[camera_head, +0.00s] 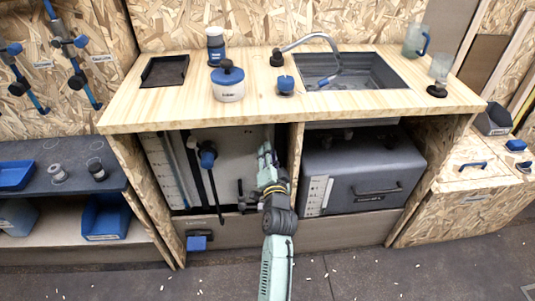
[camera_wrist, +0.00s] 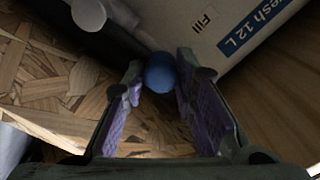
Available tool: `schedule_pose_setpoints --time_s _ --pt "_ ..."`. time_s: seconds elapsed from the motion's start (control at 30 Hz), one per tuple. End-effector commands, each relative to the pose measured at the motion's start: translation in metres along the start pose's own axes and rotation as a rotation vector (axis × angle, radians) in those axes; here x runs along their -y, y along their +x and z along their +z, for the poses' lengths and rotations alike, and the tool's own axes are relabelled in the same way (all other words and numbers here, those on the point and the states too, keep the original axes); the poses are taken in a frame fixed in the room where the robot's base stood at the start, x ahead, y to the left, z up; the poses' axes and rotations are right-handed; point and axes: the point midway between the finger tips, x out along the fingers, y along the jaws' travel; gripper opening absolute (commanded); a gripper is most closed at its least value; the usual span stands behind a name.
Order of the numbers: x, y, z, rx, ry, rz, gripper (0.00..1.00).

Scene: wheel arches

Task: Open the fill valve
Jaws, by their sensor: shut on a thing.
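My gripper (camera_head: 266,158) reaches into the open left bay under the counter, beside the middle post. In the wrist view my gripper (camera_wrist: 160,80) has its purple-padded fingers on both sides of a round blue knob (camera_wrist: 160,74), and it is shut on this knob. The knob sits close to the pale tank (camera_wrist: 215,50), which bears a "Fill" label (camera_wrist: 203,20) and a "Fresh 12 L" print. It looks like the fill valve's handle; its stem and how far it is turned are hidden. In the head view my gripper hides the knob.
A blue-topped part with a black rod (camera_head: 208,158) hangs in the bay. A grey box (camera_head: 365,170) fills the right bay. A low front board (camera_head: 240,230) bounds the bay below.

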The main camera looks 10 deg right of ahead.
Motion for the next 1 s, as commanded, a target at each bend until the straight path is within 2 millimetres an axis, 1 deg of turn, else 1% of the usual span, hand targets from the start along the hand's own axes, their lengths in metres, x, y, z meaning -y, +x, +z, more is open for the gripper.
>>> schedule_pose_setpoints --time_s 0.03,0.23,0.6,0.63,1.0 --pt "-0.0139 -0.0016 0.0076 0.018 0.017 0.025 0.0" --pt "-0.0159 -0.0017 0.0057 0.017 0.045 0.026 0.0" --pt "-0.0175 -0.002 0.0041 0.014 0.046 0.029 0.0" --pt "-0.0177 -0.002 0.0039 0.014 0.045 0.029 0.26" --pt "-0.0148 -0.0014 0.004 0.014 0.043 0.024 0.51"
